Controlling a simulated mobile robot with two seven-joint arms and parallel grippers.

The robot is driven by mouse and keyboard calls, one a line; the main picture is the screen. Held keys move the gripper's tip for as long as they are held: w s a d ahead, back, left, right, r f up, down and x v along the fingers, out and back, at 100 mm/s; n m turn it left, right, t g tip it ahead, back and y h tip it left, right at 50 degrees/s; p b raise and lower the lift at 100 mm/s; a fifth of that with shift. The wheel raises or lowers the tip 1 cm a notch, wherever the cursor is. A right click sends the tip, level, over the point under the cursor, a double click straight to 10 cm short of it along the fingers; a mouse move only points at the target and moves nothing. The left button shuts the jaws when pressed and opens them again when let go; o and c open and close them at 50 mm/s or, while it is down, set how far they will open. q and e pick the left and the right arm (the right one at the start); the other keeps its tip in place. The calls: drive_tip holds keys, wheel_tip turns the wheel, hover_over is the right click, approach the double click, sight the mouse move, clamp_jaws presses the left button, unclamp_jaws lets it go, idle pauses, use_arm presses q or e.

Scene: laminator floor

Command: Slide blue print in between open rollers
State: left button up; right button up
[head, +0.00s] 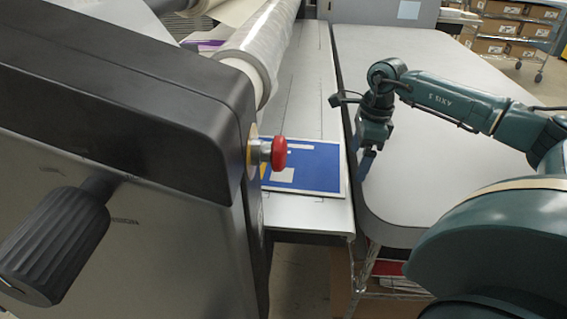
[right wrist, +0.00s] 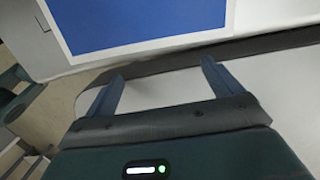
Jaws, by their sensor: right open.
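The blue print (head: 312,170) is a flat blue sheet with a white border and small white patches. It lies on the laminator's pale feed table (head: 310,212), its left part hidden behind the laminator's black end housing and red knob. In the right wrist view the blue print (right wrist: 130,20) shows at the top, beyond the fingertips. A clear film-covered roller (head: 252,52) runs along the feed table's left side; the gap between the rollers is hidden. My right gripper (head: 366,160) is open and empty, just right of the print and apart from it; its two blue fingers (right wrist: 160,78) point toward the print.
A grey-topped table (head: 440,75) with a dark edge stands right of the feed table, mostly clear under my right arm. A red emergency-stop knob (head: 279,153) juts from the black housing (head: 130,90) over the print's left side. A shelf with boxes (head: 495,27) stands far back right.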

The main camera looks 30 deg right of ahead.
sight(340, 164)
drive_tip(key=shift+w+d, duration=0.4)
drive_tip(key=shift+w, duration=0.15)
drive_tip(key=shift+w+a+p, duration=0.25)
drive_tip(key=shift+a+p, duration=0.15)
drive_tip(key=shift+p, duration=0.15)
drive_tip(key=shift+w+a+p, duration=0.4)
drive_tip(key=shift+w+a, duration=0.15)
drive_tip(key=shift+a, duration=0.05)
drive_tip(key=shift+w+a, duration=0.2)
drive_tip(key=shift+a, duration=0.05)
drive_tip(key=shift+s+d, duration=0.15)
drive_tip(key=shift+s, duration=0.05)
idle(0.5)
drive_tip(key=shift+s, duration=0.15)
drive_tip(key=shift+s+a, duration=0.55)
drive_tip(key=shift+w+a, duration=0.35)
